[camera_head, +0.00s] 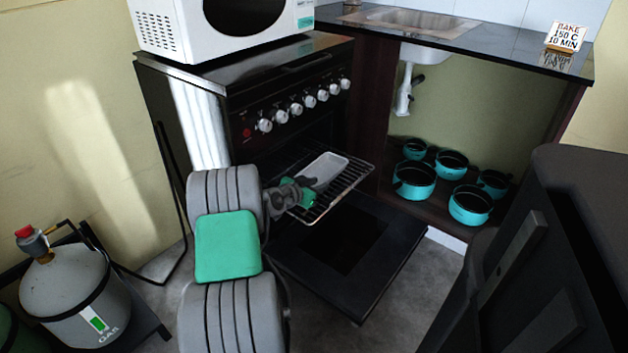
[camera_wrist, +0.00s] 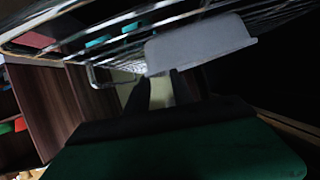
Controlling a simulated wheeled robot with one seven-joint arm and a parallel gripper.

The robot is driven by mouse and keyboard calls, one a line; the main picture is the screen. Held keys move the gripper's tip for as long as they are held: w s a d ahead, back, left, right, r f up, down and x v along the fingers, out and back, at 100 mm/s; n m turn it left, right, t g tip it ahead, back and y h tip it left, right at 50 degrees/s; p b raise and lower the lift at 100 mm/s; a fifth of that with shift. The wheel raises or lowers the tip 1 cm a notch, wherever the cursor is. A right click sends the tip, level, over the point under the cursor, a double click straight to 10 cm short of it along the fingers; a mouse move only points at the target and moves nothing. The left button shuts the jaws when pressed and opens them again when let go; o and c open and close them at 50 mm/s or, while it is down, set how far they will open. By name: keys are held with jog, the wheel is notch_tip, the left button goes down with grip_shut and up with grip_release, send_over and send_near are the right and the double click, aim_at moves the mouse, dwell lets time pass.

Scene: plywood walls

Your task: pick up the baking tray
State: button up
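The baking tray (camera_head: 325,167) is a pale grey, shallow rectangle lying on the wire rack (camera_head: 352,182) that juts out of the open oven. My gripper (camera_head: 309,183) is at the tray's near left end, partly hiding that end. In the wrist view the tray (camera_wrist: 205,43) shows as a grey slab just beyond my gripper (camera_wrist: 161,77). Its two dark fingers stand apart with a light gap between them. I cannot tell whether the fingertips touch the tray.
The oven door (camera_head: 350,247) hangs open below the rack. Several teal pots (camera_head: 470,204) stand on the shelf under the sink (camera_head: 410,22). A white microwave (camera_head: 225,25) sits on the stove. A gas cylinder (camera_head: 75,297) stands at left. A sign (camera_head: 566,37) reads "BAKE 150 C 10 MIN".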

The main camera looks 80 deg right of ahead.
aim_at(326, 181)
jog(key=b+x, duration=0.1)
jog(key=x, duration=0.4)
jog(key=shift+s+b, duration=0.15)
jog(key=shift+b, duration=0.2)
jog(key=shift+r, duration=0.15)
grip_shut()
dwell(0.8)
